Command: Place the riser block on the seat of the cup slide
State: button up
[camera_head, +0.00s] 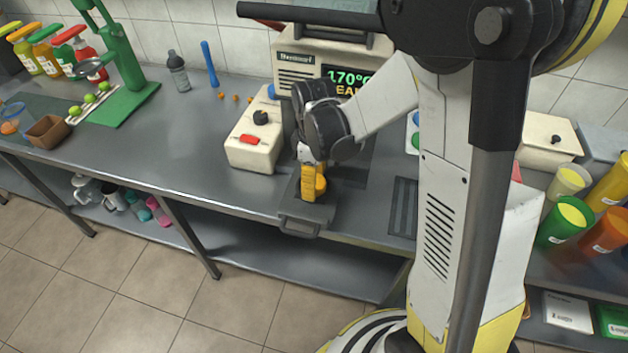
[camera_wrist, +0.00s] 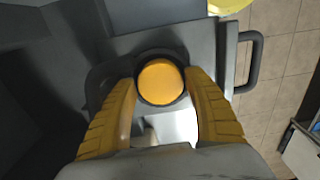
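The riser block (camera_wrist: 161,81) looks like a short round piece with an orange top and a dark rim. In the wrist view it is between the yellow fingers of my gripper (camera_wrist: 161,84), which press close on both sides. In the head view my gripper (camera_head: 312,186) points down over the cup slide (camera_head: 300,226), a dark grey tray with a front handle. The handle also shows in the wrist view (camera_wrist: 255,62). The block is over the slide; its underside and the seat are mostly hidden, so I cannot tell whether it touches the seat.
A cream box with a red switch (camera_head: 254,140) stands close left of my gripper. The press machine with a green display (camera_head: 297,75) is behind. A slotted grate (camera_head: 403,205) lies to the right.

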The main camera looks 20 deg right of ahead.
jog(key=shift+r, duration=0.1)
notch_tip(320, 180, up, 12)
jog(key=p, duration=0.6)
jog(key=s+r+m+t, duration=0.7)
jog(key=s+r+m, duration=0.3)
jog(key=s, duration=0.2)
jog(key=shift+s+r+m, duration=0.35)
jog(key=shift+r+m, duration=0.05)
